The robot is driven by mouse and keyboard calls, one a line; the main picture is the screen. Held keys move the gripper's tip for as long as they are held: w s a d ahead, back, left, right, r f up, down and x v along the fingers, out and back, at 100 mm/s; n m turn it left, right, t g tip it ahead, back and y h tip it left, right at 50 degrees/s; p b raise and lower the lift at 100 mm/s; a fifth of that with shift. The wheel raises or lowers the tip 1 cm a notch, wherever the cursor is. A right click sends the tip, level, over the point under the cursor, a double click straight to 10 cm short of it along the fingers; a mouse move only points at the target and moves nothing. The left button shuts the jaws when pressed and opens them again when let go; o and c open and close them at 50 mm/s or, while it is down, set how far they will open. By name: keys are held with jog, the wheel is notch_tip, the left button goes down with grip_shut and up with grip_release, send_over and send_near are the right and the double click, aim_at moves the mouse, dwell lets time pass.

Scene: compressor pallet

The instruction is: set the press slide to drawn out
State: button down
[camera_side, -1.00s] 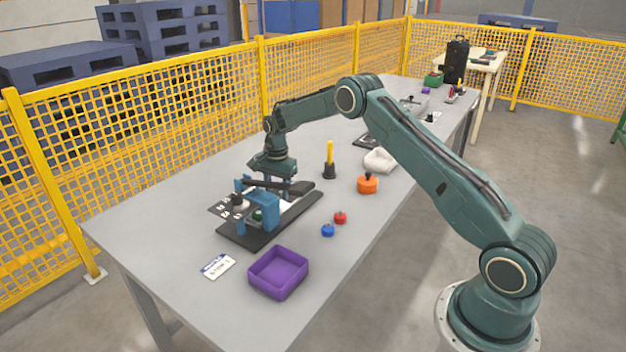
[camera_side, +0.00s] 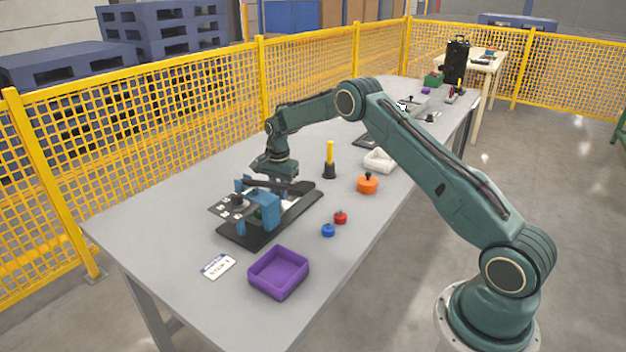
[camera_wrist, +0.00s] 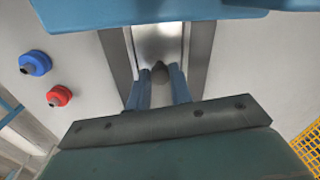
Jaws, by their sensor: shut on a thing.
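The press (camera_side: 264,209) has a blue frame on a long black base (camera_side: 238,237). In the wrist view, its pale metal slide (camera_wrist: 160,40) lies between two dark rails and runs under the blue frame (camera_wrist: 150,12). A dark knob (camera_wrist: 159,71) stands on the slide. My gripper (camera_wrist: 159,82) is shut on this knob, with a blue finger on either side of it. In the side view, my gripper (camera_side: 275,187) is low over the base behind the blue frame, and its fingertips are largely hidden. How far the slide is out is hard to judge.
A purple tray (camera_side: 278,273), a blue knobbed piece (camera_side: 328,230), a red one (camera_side: 340,217), an orange one (camera_side: 367,184) and a yellow-topped post (camera_side: 330,160) stand nearby. Yellow fencing (camera_side: 170,130) runs behind the table.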

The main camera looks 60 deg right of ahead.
jog(key=d, duration=1)
jog(key=c, duration=1.3)
grip_release()
jog(key=shift+o, duration=0.2)
jog(key=shift+a, duration=0.1)
jog(key=shift+r, duration=0.4)
notch_tip(320, 180, up, 13)
jog(key=shift+s, duration=0.3)
